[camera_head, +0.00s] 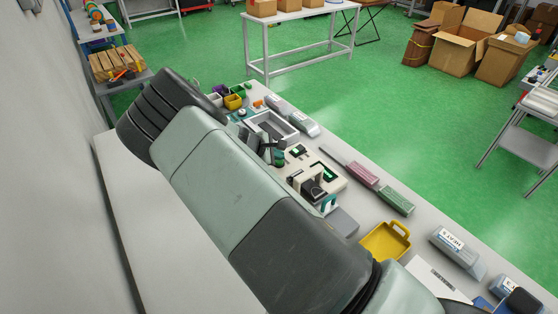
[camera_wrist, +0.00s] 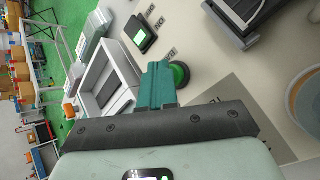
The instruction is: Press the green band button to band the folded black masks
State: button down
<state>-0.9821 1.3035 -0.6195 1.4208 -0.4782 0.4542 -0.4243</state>
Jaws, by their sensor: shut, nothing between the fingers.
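The green band button (camera_wrist: 181,74), a round green dome in a dark collar, is in the wrist view, partly hidden by my fingers. My gripper (camera_wrist: 160,84) has its teal fingers shut and empty, right beside the button; I cannot tell whether they touch it. In the head view my gripper (camera_head: 279,157) is over the pale machine panel, with the button not clearly visible. A black folded stack, seemingly the masks (camera_head: 312,189), sits under the machine's pale arch. Part of a dark block in a grey frame (camera_wrist: 247,12) shows at the top of the wrist view.
A small green-lit screen (camera_wrist: 140,34) is near the button. A grey tray (camera_head: 284,138) lies beyond the gripper. A yellow bin (camera_head: 385,241) and pink and green boxes (camera_head: 395,201) stand along the bench. My arm hides much of the bench's near side.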

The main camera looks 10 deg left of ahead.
aim_at(277, 162)
jog(key=shift+r, duration=0.65)
jog(key=shift+r, duration=2.5)
